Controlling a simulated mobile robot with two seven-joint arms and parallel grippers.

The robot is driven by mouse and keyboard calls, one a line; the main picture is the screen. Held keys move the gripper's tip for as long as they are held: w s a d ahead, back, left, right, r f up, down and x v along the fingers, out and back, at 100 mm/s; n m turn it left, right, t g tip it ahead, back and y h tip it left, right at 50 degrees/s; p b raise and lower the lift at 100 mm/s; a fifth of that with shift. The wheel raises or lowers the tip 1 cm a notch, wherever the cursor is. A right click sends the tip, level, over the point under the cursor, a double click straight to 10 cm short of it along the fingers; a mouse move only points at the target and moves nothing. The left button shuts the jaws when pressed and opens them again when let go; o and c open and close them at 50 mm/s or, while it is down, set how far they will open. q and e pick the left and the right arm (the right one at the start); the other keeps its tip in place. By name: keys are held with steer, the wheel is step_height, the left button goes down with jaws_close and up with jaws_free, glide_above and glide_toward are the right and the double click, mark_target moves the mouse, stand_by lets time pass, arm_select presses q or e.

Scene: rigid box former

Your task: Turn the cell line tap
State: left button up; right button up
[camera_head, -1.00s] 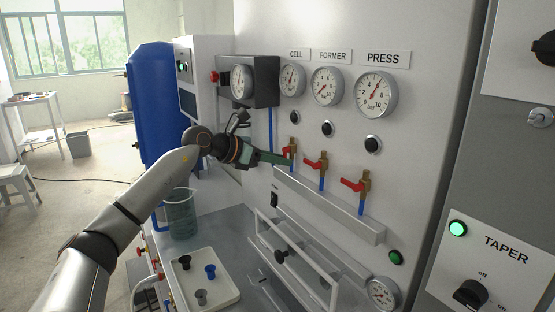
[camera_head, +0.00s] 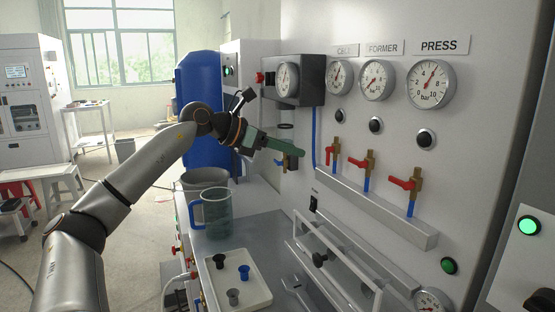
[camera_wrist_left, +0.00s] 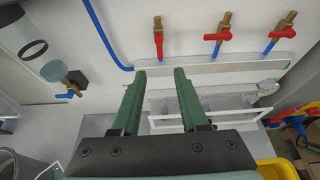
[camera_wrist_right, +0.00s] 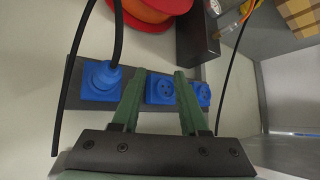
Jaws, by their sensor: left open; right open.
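Three red-handled brass taps stand in a row on the white panel. The cell line tap (camera_head: 333,152) is the leftmost, below the CELL gauge (camera_head: 339,76); it also shows in the left wrist view (camera_wrist_left: 158,40). Its handle lies in line with its pipe, while the former tap (camera_wrist_left: 218,38) and press tap (camera_wrist_left: 280,34) have handles pointing sideways to the left. My left gripper (camera_head: 298,156) is open and empty, left of the cell tap and apart from it. My right gripper (camera_wrist_right: 160,72) is open and empty, facing blue sockets; it is outside the head view.
A white ledge (camera_head: 390,221) runs below the taps. A blue-handled tap (camera_wrist_left: 68,92) is left of my left gripper. A jug (camera_head: 217,215) and a tray (camera_head: 255,297) stand below. A black cable (camera_wrist_right: 77,80) hangs near my right gripper.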

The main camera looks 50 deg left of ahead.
arm_select(q)
steer(key=shift+b+v, duration=0.95)
steer(key=shift+v, duration=0.6)
arm_select(e)
steer(key=shift+w+a+f+y, duration=0.1)
steer(key=shift+w+a+y, duration=0.1)
steer(key=shift+w+a, duration=0.3)
steer(key=shift+w+a+f+y, duration=0.1)
steer(key=shift+w+a+y, duration=0.15)
steer(key=shift+a, duration=0.45)
